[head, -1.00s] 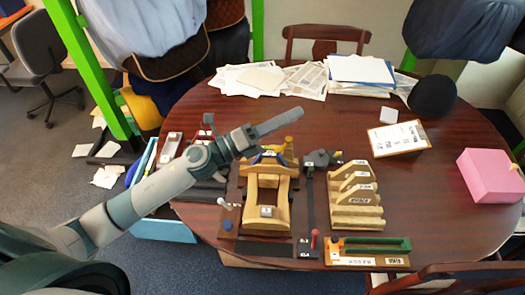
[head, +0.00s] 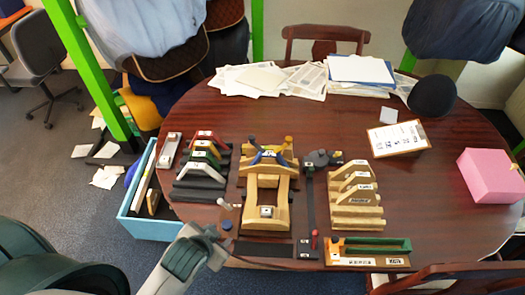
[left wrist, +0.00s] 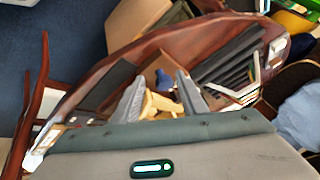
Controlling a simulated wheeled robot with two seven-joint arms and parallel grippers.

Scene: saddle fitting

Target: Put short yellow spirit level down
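I cannot pick out a short yellow spirit level for certain in either view. My left arm is at the lower left in the head view, its wrist part near the front table edge; the fingers cannot be made out there. In the left wrist view my left gripper (left wrist: 160,78) has its two grey fingers apart, with no held object visible between them. Beyond the fingers lies pale wood, with a blue part near the tips. The wooden saddle stand (head: 285,212) is on the table in the head view. My right gripper is not in view.
Coloured arches (head: 203,160) stand left of the saddle stand, wooden arches (head: 357,190) right of it. A wooden rack with a green bar (head: 380,244) is at the front. A blue bin (head: 160,230) stands at the left. A clipboard (head: 398,138) and pink box (head: 490,176) are right.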

